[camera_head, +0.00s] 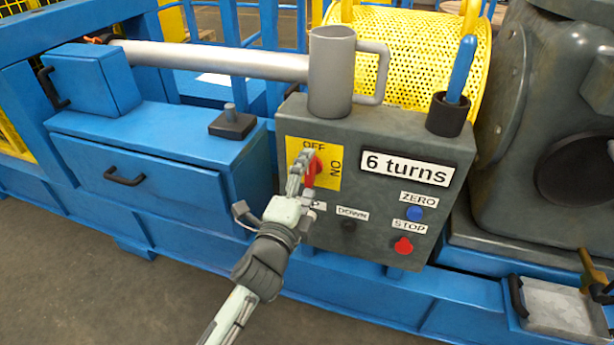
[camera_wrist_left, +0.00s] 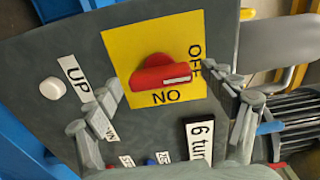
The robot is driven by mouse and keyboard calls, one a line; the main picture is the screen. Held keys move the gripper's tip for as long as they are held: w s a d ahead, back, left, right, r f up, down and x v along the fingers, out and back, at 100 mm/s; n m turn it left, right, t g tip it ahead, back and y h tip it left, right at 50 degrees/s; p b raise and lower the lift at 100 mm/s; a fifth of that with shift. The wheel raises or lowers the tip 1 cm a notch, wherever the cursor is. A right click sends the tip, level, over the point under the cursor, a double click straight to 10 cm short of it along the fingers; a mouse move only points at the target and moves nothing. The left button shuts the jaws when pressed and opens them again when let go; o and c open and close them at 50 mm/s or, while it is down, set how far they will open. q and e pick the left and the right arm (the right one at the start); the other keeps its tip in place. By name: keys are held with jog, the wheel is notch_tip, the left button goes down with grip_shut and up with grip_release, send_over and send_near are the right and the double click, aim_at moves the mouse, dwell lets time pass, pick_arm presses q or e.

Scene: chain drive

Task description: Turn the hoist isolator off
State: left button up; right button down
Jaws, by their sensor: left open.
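The hoist isolator is a red rotary handle (camera_head: 313,168) on a yellow plate (camera_head: 328,180) marked OFF at the top and ON at the right. In the left wrist view the red handle (camera_wrist_left: 160,73) points towards the OFF side. Its white mark sits at that end, slightly off the middle of the word towards ON. My left gripper (camera_head: 303,176) is in front of the plate and partly hides the handle. In the left wrist view its open fingers are on either side of the handle, with gaps visible. My right gripper is not in view.
The grey control box (camera_head: 385,225) has a 6 turns display (camera_head: 405,167), a blue ZERO button (camera_head: 415,214), a red STOP button (camera_head: 403,245) and a DOWN button (camera_head: 349,226). A grey mug (camera_head: 332,75) and a blue-handled tool in a black holder (camera_head: 448,113) stand on top.

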pick_arm(q)
jog(key=shift+s, duration=0.2)
jog(key=v, duration=1.1)
jog(key=shift+s+a, duration=0.2)
jog(key=shift+s, duration=0.05)
jog(key=shift+w, duration=0.1)
jog(key=x, duration=1.2)
